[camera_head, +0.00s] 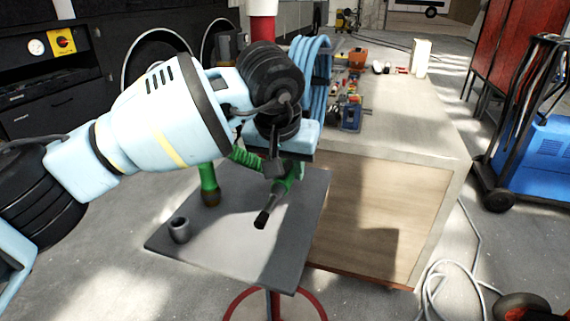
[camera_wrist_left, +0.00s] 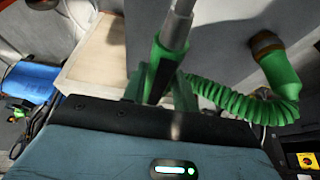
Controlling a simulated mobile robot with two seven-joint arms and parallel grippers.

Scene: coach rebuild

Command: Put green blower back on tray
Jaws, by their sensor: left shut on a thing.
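The green blower (camera_head: 291,183) has a dark nozzle (camera_head: 262,219) pointing down toward the front of the grey tray (camera_head: 225,248). My left gripper (camera_head: 276,170) is shut on the blower, at the tray's back right part. I cannot tell whether the blower touches the tray. In the left wrist view the blower (camera_wrist_left: 159,58) sits between the fingers, with its light-coloured nozzle pointing up the picture. A coiled green hose (camera_head: 246,158) runs from it to a green end piece (camera_head: 208,182) at the tray's back edge. My right gripper is out of view.
A small dark cup (camera_head: 179,231) stands on the tray's left part; the tray's front is bare. A wooden workbench (camera_head: 372,215) with tools stands close behind and right of the tray. Blue hoses (camera_head: 312,60) hang behind my gripper. A cable (camera_head: 470,245) lies on the floor.

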